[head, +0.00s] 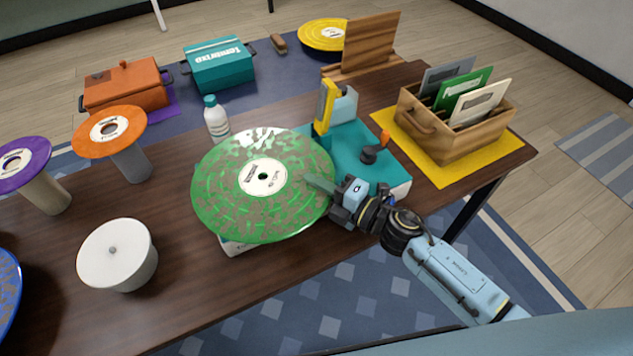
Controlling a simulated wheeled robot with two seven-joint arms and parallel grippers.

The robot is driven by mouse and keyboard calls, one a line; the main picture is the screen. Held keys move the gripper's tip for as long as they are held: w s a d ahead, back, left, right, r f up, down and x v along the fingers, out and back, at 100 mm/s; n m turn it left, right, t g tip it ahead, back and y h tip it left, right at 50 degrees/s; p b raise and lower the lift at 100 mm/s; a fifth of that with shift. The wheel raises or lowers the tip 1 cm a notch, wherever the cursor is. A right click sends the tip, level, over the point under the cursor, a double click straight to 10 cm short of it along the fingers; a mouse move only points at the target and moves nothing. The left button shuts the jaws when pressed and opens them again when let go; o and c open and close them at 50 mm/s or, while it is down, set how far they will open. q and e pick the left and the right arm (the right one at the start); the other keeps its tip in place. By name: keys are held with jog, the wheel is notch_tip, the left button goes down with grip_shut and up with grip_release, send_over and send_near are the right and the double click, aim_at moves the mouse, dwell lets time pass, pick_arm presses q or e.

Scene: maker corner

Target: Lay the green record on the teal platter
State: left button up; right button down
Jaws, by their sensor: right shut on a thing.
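The green record (222,205), speckled with a white centre label, is held at its right edge by my right gripper (328,190), which is shut on it. The record looks roughly level and covers the left part of a turntable with a teal top (350,150). The teal platter is hidden under the record. I cannot tell whether the record touches it or hovers above. A pale corner of the turntable base (236,246) shows below the record's front edge. My left gripper is not in view.
An orange record (88,139) and a purple record (40,158) rest on stands at left, near an empty white stand (128,262). A white bottle (215,118) stands behind the green record. A wooden crate (470,142) with sleeves sits on a yellow mat (432,173) at right.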

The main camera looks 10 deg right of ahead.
jog(key=shift+f, duration=0.25)
jog(key=shift+r, duration=0.25)
jog(key=shift+r+p, duration=0.5)
jog(key=shift+p, duration=0.05)
jog(key=shift+r, duration=0.1)
dwell(0.3)
jog(key=shift+f+b, duration=0.65)
jog(key=shift+f, duration=0.2)
dwell(0.6)
jog(key=shift+r, duration=0.2)
jog(key=shift+r+p, duration=0.7)
jog(key=shift+p, duration=0.2)
